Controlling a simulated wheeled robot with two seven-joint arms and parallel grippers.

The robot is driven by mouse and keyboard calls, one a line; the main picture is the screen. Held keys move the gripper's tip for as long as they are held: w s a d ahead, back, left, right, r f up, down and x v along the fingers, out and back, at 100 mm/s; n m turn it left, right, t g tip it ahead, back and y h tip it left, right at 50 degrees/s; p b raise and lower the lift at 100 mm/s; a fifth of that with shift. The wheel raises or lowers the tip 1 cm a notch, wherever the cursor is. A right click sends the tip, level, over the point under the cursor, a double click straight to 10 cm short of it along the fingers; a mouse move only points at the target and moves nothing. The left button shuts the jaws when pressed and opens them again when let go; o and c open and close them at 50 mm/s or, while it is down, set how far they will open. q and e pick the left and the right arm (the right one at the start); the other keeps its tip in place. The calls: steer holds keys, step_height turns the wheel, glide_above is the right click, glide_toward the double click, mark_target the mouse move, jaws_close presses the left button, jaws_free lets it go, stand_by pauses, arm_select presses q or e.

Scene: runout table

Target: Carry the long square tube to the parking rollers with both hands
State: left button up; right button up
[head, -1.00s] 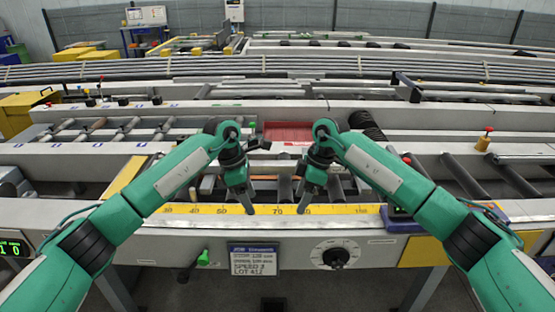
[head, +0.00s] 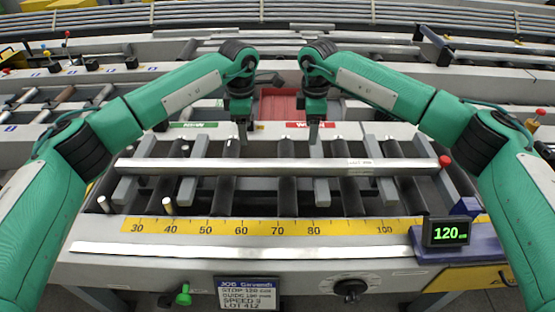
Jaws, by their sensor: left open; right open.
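The long square tube (head: 277,167) is a grey metal bar lying left to right across the runout rollers, behind the yellow ruler scale. Its right end, with a pale label near it, lies close to a red knob. My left gripper (head: 243,138) points down, open and empty, just behind and above the tube's middle. My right gripper (head: 313,137) is also open and empty, a short way to the right, above the tube's far side. Neither visibly holds the tube. I cannot tell which set of rollers is the parking rollers.
Dark rollers (head: 287,195) run under the tube. The yellow ruler (head: 265,227) lies along the front edge. A display reading 120 (head: 446,232) stands at front right, and a red knob (head: 445,161) near the tube's right end. A red bin (head: 278,105) sits behind the grippers.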

mark_target(248, 162)
arm_select(q)
steer(key=shift+s+r, duration=0.1)
steer(key=shift+s, duration=0.05)
arm_select(e)
steer(key=shift+s+r, duration=0.1)
steer(key=shift+s, duration=0.05)
arm_select(q)
step_height(248, 162, down, 14)
steer(key=shift+r, duration=0.1)
arm_select(e)
step_height(248, 162, down, 14)
arm_select(q)
jaws_close()
arm_select(e)
jaws_close()
steer(key=shift+r, duration=0.15)
